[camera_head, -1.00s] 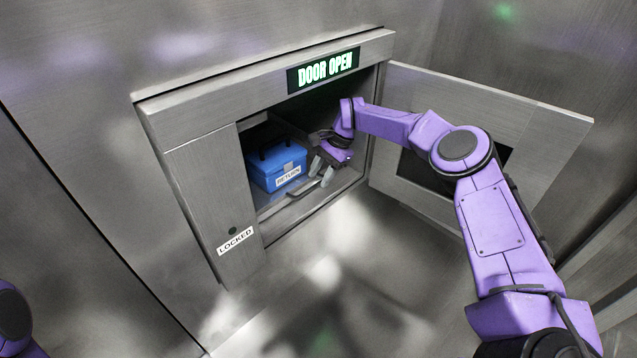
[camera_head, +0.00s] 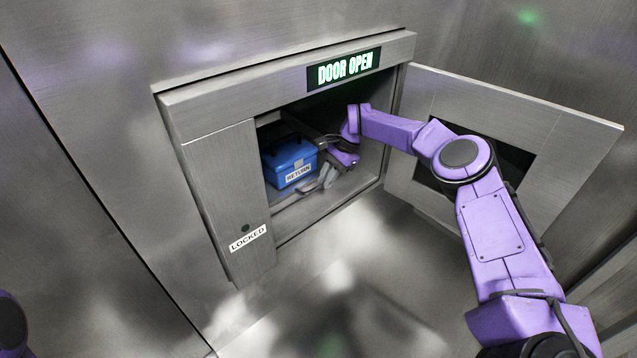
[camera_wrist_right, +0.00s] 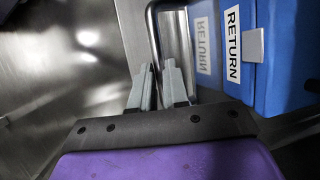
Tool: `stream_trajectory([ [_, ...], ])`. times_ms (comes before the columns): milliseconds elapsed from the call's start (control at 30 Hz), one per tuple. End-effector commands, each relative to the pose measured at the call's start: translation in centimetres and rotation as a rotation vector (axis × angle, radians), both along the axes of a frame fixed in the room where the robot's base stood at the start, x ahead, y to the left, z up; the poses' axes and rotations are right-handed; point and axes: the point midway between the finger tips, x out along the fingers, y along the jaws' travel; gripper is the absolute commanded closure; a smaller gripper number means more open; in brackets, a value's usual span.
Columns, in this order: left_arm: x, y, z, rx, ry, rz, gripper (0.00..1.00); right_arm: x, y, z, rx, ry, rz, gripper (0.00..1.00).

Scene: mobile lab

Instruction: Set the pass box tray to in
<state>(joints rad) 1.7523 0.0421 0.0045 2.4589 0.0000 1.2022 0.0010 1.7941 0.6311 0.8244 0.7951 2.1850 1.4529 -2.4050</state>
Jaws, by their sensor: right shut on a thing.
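The pass box tray (camera_head: 287,201) lies inside the open pass box, low in the opening. A blue box labelled RETURN (camera_head: 290,162) stands on it; the box also shows at the right of the right wrist view (camera_wrist_right: 285,60). The tray has a dark bar handle (camera_wrist_right: 151,28) at its front. My right gripper (camera_head: 328,176) reaches into the opening, and its grey fingertips (camera_wrist_right: 164,82) are closed on the handle beside the blue box. The fingers partly hide the handle. My left gripper is out of view; only a bit of my left arm shows at the lower left.
The pass box door (camera_head: 500,125) stands swung open to the right, behind my right arm. A lit sign (camera_head: 343,68) above the opening reads DOOR OPEN. A panel left of the opening carries a LOCKED label (camera_head: 248,237). Metal walls surround the opening.

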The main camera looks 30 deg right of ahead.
Motion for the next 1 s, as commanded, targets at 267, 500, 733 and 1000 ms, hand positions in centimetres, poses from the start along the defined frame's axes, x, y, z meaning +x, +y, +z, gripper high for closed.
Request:
stream_trajectory([
  [267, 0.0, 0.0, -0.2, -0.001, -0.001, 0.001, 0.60, -0.3, -1.1, 0.0, 0.001, 0.003, -0.019, 1.00],
  [500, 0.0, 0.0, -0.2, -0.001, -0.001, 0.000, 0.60, -0.3, -1.0, 0.0, 0.001, 0.002, -0.018, 0.60],
  [733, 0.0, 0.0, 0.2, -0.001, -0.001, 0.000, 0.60, -0.3, -1.3, 0.8, 0.002, 0.000, -0.018, 0.60],
  [1000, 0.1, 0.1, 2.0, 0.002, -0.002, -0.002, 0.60, -0.7, -3.5, 5.7, 0.002, 0.001, -0.019, 0.60],
])
